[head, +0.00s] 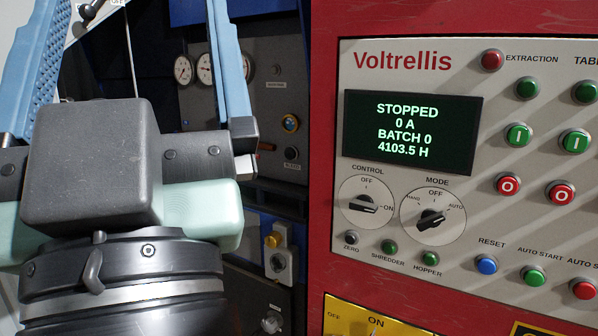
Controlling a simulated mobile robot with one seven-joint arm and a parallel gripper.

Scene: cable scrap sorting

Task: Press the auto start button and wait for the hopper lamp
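The green auto start button (533,276) is at the lower right of the control panel, under its label. The small green hopper lamp (430,258) sits below the mode knob and looks dark, unlit. The display (411,131) reads STOPPED, 0 A, BATCH 0, 4103.5 H. My gripper (130,12) is at the left, with its two blue fingers spread wide and nothing seen between them. The finger ends run out of the top of the picture. The gripper is well left of the panel, apart from the button.
The control knob (364,205) points to ON; the mode knob's (432,219) setting is hard to tell. A blue reset button (486,264) and a red button (584,289) flank auto start. The red cabinet frame (325,150) edges the panel. Gauges (205,68) show behind my gripper.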

